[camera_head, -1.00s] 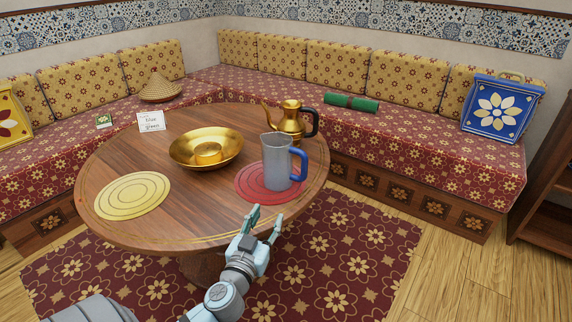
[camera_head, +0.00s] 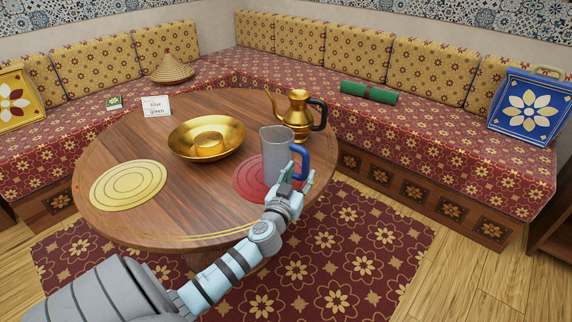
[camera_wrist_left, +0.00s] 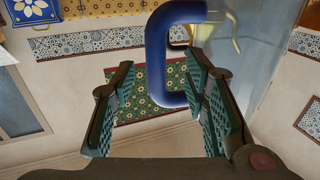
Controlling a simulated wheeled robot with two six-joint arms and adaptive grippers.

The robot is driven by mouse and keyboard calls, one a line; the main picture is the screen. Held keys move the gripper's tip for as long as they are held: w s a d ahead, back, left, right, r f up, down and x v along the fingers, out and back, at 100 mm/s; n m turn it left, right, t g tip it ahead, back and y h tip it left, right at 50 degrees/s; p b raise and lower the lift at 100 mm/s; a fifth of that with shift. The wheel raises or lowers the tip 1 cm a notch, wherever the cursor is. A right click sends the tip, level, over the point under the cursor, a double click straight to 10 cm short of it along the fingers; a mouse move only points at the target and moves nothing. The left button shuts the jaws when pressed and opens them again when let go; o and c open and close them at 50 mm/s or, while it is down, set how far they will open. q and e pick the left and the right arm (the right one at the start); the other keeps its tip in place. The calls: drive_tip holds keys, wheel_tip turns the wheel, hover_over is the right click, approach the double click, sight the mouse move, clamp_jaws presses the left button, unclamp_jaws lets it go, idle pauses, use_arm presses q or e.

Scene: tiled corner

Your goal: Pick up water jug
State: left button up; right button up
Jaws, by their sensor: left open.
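The water jug (camera_head: 275,150) is a grey, see-through pitcher with a blue handle (camera_head: 302,161). It stands upright on the red round mat (camera_head: 245,178) at the table's right side. My left gripper (camera_head: 299,174) is open at the handle, on the near right side of the jug. In the left wrist view, the blue handle (camera_wrist_left: 157,60) shows between the two open fingers (camera_wrist_left: 163,85), with a gap on each side. The jug's pale body (camera_wrist_left: 262,50) fills the right of that view. My right gripper is not in view.
On the round wooden table (camera_head: 190,200) stand a gold bowl (camera_head: 180,150), a gold pot (camera_head: 298,118) close behind the jug, a yellow mat (camera_head: 128,185) and a small white card (camera_head: 156,106). Cushioned benches line the back. The table's front is clear.

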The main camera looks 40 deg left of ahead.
sight(304, 169)
use_arm(q)
drive_tip(key=x, duration=0.4)
drive_tip(key=shift+w+d, duration=0.1)
drive_tip(key=shift+w, duration=0.1)
drive_tip(key=c, duration=0.9)
clamp_jaws()
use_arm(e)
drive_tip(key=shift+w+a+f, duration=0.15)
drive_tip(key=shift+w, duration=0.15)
